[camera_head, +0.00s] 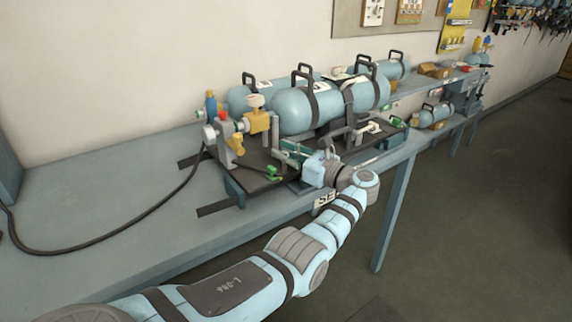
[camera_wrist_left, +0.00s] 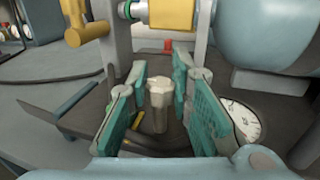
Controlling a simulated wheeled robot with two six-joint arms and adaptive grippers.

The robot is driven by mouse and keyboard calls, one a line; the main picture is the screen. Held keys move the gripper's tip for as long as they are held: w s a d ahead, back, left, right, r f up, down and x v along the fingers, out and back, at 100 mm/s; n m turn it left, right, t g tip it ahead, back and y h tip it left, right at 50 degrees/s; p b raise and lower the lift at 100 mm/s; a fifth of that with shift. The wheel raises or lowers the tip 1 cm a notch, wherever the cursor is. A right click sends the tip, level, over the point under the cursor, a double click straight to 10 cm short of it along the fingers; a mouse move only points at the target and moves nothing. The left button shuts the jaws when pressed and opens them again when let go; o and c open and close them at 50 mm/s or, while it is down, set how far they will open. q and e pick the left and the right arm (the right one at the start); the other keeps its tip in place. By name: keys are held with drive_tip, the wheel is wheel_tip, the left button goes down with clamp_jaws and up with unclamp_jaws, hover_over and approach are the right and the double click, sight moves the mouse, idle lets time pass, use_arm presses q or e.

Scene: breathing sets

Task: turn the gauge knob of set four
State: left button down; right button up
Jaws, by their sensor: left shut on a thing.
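The gauge knob (camera_wrist_left: 158,106) is a pale beige, faceted knob on a short stem, seen in the middle of the left wrist view. A round white gauge dial (camera_wrist_left: 243,121) lies just right of the fingers, partly covered. The light blue cylinders (camera_head: 296,108) of the set lie behind the gripper. The knob is hidden in the head view. My right gripper is not in view.
A yellow valve block (camera_head: 257,122) stands left of the cylinders. A black hose (camera_head: 130,222) curves across the bench (camera_head: 95,180), whose left part is otherwise clear. A small green fitting (camera_head: 271,172) lies near the gripper. More sets stand farther right.

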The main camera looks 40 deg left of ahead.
use_arm(q)
drive_tip(key=shift+f, duration=0.1)
drive_tip(key=c, duration=1.4)
unclamp_jaws()
drive_tip(key=d, duration=1.2)
drive_tip(key=shift+s, duration=0.25)
